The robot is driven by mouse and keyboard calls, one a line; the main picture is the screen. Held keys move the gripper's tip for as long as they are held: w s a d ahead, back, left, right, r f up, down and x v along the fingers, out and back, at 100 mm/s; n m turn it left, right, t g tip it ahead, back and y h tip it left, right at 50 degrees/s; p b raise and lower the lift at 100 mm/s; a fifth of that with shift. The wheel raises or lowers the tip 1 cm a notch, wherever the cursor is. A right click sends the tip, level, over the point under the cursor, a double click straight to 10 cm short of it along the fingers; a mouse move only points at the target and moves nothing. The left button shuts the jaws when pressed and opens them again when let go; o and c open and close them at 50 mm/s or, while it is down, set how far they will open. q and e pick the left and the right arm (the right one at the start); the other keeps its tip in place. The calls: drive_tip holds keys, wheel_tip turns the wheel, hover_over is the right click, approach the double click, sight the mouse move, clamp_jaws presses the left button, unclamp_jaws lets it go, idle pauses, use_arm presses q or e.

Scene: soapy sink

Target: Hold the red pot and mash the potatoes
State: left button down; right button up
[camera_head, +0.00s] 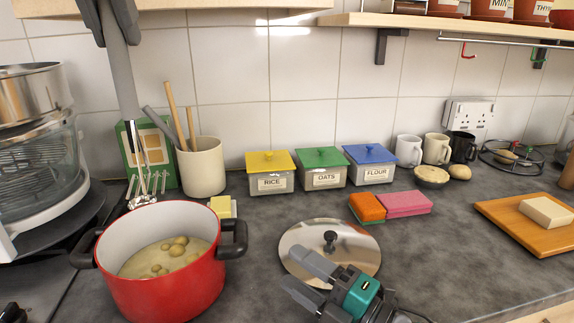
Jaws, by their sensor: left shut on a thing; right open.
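A red pot (170,289) with black side handles stands at the lower left, with several pale potatoes (175,250) in cloudy liquid inside. My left gripper (112,32) is at the top left, shut on the grey handle of a potato masher (125,85). The masher hangs almost upright, and its metal head shows just above the pot's back rim in the picture. I cannot tell its exact height or depth. My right gripper (298,276) is open and empty at the bottom middle, in front of part of the glass lid, to the right of the pot's right handle (233,239).
The glass lid (352,250) lies on the counter right of the pot. A utensil crock (203,168), a yellow sponge or block (222,208) and labelled canisters (320,170) stand behind. Sponges (405,203) and a wooden board (500,222) are to the right. A steamer (40,160) stands left.

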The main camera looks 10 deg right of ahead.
sight(247, 236)
drive_tip(key=x, duration=1.1)
drive_tip(key=shift+w+a, duration=0.25)
drive_tip(key=shift+c, duration=0.3)
clamp_jaws()
idle(0.9)
drive_tip(key=shift+o, duration=1)
unclamp_jaws()
drive_tip(key=shift+c, duration=0.3)
drive_tip(key=c, duration=0.9)
